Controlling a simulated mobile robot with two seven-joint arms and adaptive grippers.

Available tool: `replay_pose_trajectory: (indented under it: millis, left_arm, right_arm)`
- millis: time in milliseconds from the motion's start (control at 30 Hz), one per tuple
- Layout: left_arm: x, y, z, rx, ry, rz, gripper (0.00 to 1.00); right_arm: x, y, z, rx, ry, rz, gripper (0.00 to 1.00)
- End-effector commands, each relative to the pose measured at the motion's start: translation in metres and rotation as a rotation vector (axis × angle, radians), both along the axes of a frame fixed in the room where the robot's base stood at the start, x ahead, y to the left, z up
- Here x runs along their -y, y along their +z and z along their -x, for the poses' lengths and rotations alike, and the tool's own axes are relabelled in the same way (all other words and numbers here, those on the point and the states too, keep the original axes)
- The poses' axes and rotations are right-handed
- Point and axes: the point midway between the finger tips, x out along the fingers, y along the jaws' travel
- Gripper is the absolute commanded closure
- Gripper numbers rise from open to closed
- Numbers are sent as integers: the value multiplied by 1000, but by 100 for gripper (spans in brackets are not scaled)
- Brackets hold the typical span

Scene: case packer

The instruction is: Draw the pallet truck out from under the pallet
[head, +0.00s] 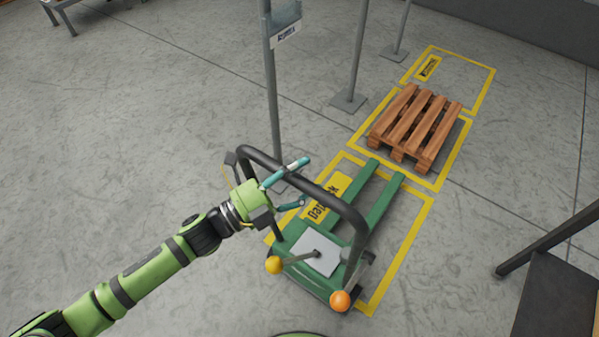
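The green pallet truck (288,253) stands in the nearest yellow floor box, with its dark hoop handle (333,200) toward me. Its two forks (383,203) point up and right toward the wooden pallet (414,127). The pallet lies flat in the middle box. The fork tips show bare, with a small floor gap before the pallet. My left gripper (297,182) is at the handle's upper left stretch. Its teal fingers are spread, one above and one below the bar; I cannot tell whether they touch it. My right gripper is out of view.
A grey sign post (271,90) stands just left of the truck, and another post (357,50) stands left of the pallet. A dark frame (545,245) stands at the right. The farthest yellow box (462,63) is empty. The floor at left is clear.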

Motion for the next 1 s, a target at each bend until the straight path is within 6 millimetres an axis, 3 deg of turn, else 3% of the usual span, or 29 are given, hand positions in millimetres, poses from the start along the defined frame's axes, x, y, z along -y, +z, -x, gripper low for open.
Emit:
replay_pose_trajectory:
  millis: [267, 700, 1000]
  left_arm:
    - [-9, -3, 5, -3, 2, -2, 39]
    - [-81, -19, 49, -5, 1, -5, 39]
    - [-100, -22, 60, -2, 0, -1, 39]
  right_arm:
    - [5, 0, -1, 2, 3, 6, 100]
    - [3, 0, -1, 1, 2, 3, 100]
    - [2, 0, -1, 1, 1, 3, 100]
